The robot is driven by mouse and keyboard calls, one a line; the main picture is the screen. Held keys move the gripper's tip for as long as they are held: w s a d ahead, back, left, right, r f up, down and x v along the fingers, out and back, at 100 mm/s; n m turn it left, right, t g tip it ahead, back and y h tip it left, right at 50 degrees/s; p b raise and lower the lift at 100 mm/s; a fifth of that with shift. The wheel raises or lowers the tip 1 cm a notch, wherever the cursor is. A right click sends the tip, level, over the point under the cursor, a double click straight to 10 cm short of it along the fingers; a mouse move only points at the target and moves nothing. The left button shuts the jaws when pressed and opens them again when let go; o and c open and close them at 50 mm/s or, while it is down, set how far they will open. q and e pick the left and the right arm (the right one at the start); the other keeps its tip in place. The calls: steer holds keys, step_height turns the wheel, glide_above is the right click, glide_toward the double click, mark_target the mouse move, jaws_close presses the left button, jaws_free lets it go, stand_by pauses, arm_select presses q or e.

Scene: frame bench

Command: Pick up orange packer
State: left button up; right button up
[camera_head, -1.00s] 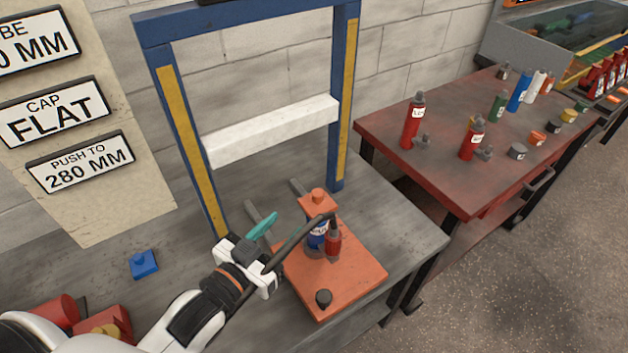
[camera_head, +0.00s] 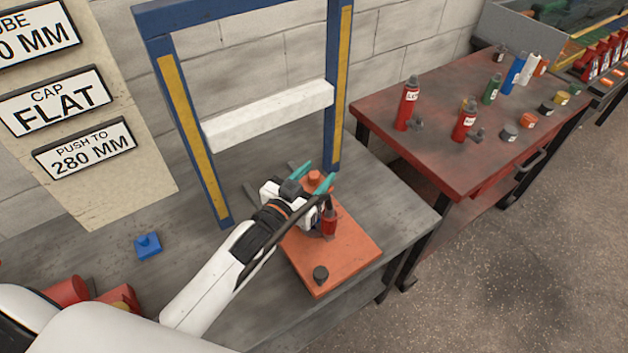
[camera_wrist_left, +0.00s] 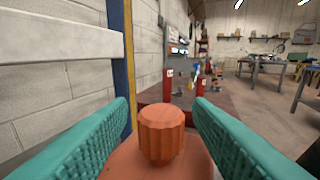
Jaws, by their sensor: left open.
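The orange packer (camera_head: 315,178) stands at the back of the orange board on the bench, largely hidden behind my left gripper in the head view. In the left wrist view, its ribbed round knob (camera_wrist_left: 162,132) and sloping orange top lie between the two teal fingers. My left gripper (camera_head: 317,173) is open around the knob, with a visible gap on both sides. My right gripper is not in view.
A red bottle (camera_head: 329,224) and a black knob (camera_head: 320,274) stand on the orange board (camera_head: 345,258). A blue knobbed block (camera_head: 147,246) sits left on the bench. The blue frame (camera_head: 190,130) with its white crossbar (camera_head: 268,116) rises behind. A red table (camera_head: 440,150) holds several bottles.

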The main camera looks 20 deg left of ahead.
arm_select(q)
steer(key=shift+s, duration=0.1)
steer(key=shift+r, duration=0.1)
jaws_close()
